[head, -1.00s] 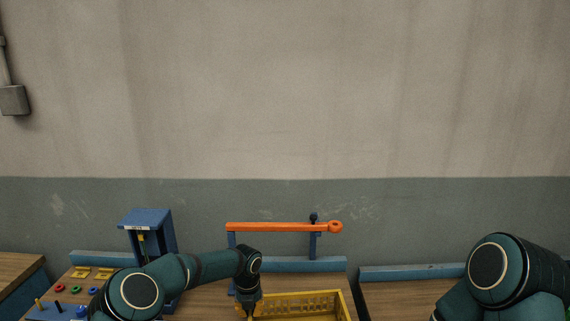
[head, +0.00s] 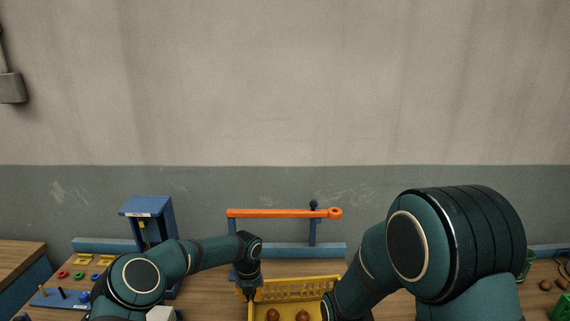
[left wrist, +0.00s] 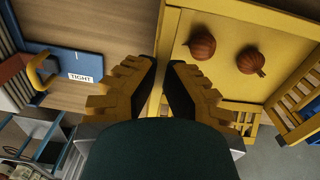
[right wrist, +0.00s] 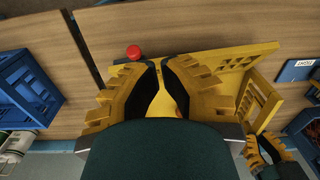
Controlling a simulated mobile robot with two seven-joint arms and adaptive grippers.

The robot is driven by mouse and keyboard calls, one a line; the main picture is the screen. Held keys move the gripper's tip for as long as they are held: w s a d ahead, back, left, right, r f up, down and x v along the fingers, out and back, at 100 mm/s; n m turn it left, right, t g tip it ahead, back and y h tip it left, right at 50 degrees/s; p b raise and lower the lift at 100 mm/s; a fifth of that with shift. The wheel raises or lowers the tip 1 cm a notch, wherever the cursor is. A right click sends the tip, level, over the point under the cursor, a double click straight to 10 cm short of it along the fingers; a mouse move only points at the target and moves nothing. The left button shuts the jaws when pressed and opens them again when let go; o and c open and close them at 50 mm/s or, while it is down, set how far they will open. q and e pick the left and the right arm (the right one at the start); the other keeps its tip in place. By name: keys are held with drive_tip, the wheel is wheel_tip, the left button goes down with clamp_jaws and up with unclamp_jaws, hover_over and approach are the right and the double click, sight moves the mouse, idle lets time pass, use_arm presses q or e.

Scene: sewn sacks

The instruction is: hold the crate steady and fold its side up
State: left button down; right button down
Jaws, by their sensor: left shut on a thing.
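The yellow crate (head: 290,284) sits on the bench, its slotted back wall upright; two round brown things (left wrist: 202,45) lie on its floor. My left gripper (head: 249,291) is shut on the crate's left wall, also seen between its fingers in the left wrist view (left wrist: 161,68). My right gripper (right wrist: 161,66) is at the crate's right end, fingertips close together, with yellow crate material between and beyond them. Whether it grips that side cannot be told. In the head view my right arm hides the crate's right end.
An orange bar (head: 285,213) on blue posts stands behind the crate. A blue stand (head: 147,215) and a pegboard (head: 62,297) are to the left. A red knob (right wrist: 133,52) is close by my right gripper. A blue crate (right wrist: 24,88) also shows in the right wrist view.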

drive_tip(key=shift+w+a+f, duration=0.1)
drive_tip(key=shift+w+f, duration=0.05)
drive_tip(key=shift+f, duration=2.05)
drive_tip(key=shift+w+f, duration=0.15)
drive_tip(key=shift+f, duration=2.05)
drive_tip(key=shift+w+r, duration=0.1)
